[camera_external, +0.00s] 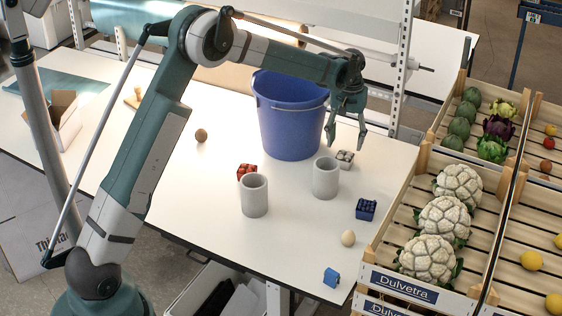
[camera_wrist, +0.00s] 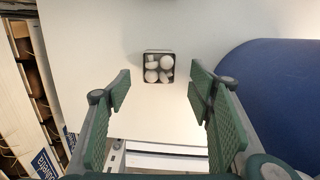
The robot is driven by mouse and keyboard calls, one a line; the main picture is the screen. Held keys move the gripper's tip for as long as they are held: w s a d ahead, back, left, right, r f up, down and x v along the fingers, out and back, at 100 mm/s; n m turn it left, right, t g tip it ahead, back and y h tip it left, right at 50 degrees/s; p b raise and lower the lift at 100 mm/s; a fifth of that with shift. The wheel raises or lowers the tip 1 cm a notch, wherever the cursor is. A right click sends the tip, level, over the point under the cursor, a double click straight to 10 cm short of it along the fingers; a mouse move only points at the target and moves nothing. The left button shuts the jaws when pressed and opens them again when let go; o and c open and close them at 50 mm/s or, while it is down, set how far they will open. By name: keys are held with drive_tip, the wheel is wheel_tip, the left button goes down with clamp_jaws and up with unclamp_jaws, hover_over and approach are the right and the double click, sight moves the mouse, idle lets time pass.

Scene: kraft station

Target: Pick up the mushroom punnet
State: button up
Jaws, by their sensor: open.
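The mushroom punnet (camera_external: 345,157) is a small dark square tray of white mushrooms on the white table, right of the blue bucket. In the wrist view the mushroom punnet (camera_wrist: 159,66) lies beyond my fingertips, between their lines, with several white caps showing. My gripper (camera_external: 346,132) hangs above the table over the punnet, fingers pointing down. In the wrist view my gripper (camera_wrist: 160,82) has its two green pads wide apart with nothing between them. The punnet and fingers look apart.
A blue bucket (camera_external: 291,118) stands close left of the punnet. Two grey cups (camera_external: 326,178) (camera_external: 254,196), a red punnet (camera_external: 246,171), a dark blue punnet (camera_external: 366,209) and an egg-like object (camera_external: 348,238) stand nearer the front. Cauliflower crates (camera_external: 393,256) line the right edge.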

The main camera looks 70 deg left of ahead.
sight(345, 155)
drive_tip(key=shift+f, duration=1.05)
drive_tip(key=shift+f, duration=0.1)
drive_tip(key=shift+w+f+p, duration=0.15)
drive_tip(key=shift+f+p, duration=0.25)
drive_tip(key=shift+f, duration=2.1)
drive_tip(key=c, duration=0.9)
